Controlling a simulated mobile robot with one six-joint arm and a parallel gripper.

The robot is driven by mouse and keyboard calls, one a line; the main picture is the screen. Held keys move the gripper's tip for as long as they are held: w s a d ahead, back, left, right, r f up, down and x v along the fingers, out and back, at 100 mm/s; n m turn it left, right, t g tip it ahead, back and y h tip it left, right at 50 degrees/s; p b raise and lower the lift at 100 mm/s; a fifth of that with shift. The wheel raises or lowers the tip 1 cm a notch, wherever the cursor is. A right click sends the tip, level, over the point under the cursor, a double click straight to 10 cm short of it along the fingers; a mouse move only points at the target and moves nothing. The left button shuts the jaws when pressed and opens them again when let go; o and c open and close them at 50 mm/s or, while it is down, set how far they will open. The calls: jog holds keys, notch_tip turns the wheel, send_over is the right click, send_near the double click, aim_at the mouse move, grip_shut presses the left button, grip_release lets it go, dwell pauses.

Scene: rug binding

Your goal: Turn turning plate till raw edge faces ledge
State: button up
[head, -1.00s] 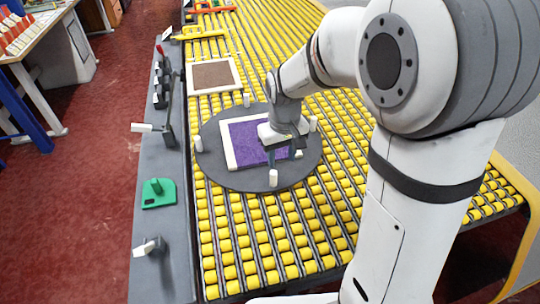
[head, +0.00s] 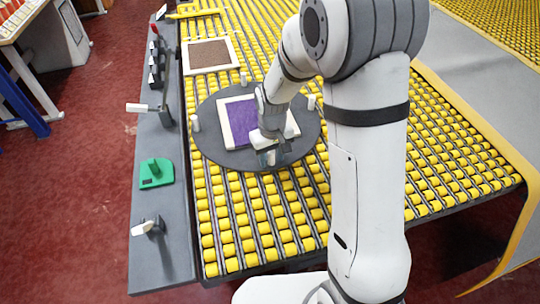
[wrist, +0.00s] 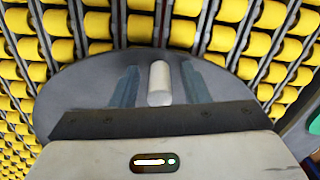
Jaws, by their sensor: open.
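The turning plate (head: 213,148) is a round dark grey disc lying on the yellow rollers. A purple rug piece (head: 240,118) lies on it, with white strips visible along its left, top and right sides. Its near side is partly hidden by my arm, so I cannot tell which edge is raw. The long grey ledge (head: 165,218) runs left of the plate. White pegs stand at the plate's rim, at left (head: 195,123), back (head: 243,78) and right (head: 311,102). My gripper (head: 270,158) is open at the near rim. In the wrist view, a white peg (wrist: 159,84) stands between its fingers.
A brown rug piece with a white frame (head: 208,54) lies behind the plate. The ledge carries a green block (head: 156,171), a white-handled lever (head: 148,227), another white handle (head: 140,107) and dark clamps (head: 154,65). Bare rollers lie in front of the plate.

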jog(key=shift+c, duration=0.3)
grip_shut()
